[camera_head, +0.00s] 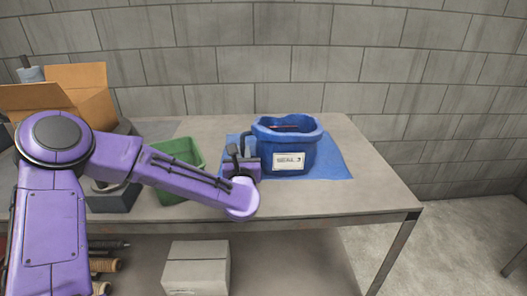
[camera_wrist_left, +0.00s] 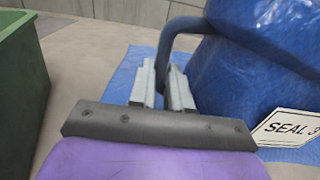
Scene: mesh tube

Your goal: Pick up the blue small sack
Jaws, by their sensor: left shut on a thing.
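The blue small sack (camera_head: 287,148) stands upright on a blue mat (camera_head: 333,165) near the middle of the table, its top open and a white label on its front. Its dark handle (camera_wrist_left: 170,38) loops out on the left side. My left gripper (camera_head: 247,152) is at that handle, left of the sack. In the left wrist view my left gripper (camera_wrist_left: 165,85) has its two fingers closed around the lower part of the handle. The sack's body (camera_wrist_left: 250,75) fills the right of that view, beside the fingers. My right gripper is not in view.
A green bin (camera_head: 172,170) stands on the table left of the sack, behind my arm. An open cardboard box (camera_head: 85,85) is farther left. The table (camera_head: 375,190) is clear to the right, and a grey wall is behind. A pale box (camera_head: 197,268) sits on the lower shelf.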

